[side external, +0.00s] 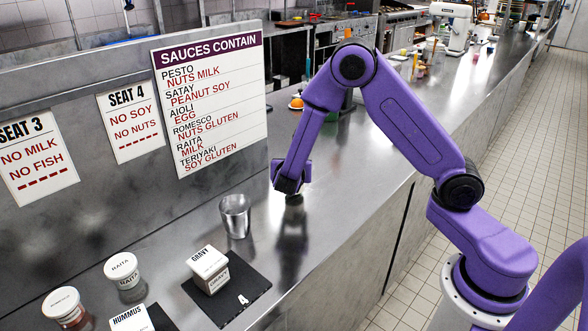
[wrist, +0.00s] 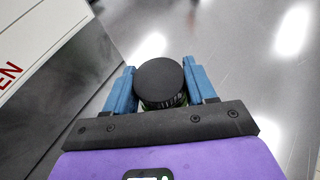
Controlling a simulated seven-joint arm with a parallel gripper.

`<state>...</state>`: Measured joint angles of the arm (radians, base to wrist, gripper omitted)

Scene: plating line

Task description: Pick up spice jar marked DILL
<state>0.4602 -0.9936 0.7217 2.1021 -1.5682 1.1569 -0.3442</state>
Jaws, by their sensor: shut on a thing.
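A spice jar with a round black lid (wrist: 160,78) sits between the two blue fingers of my gripper (wrist: 163,92) in the wrist view. A little green shows under the lid, and the jar's marking cannot be read. My gripper is shut on the jar. I cannot tell whether the jar touches the counter.
A metal cup (side external: 235,216) stands nearby. A GRAVY box (side external: 209,270) sits on a black mat (side external: 247,291) marked 4. A RAITA jar (side external: 125,275), a white-lidded jar (side external: 65,306) and a HUMMUS box (side external: 132,319) are at front left. An upright sign panel (side external: 110,205) runs along the counter's left side.

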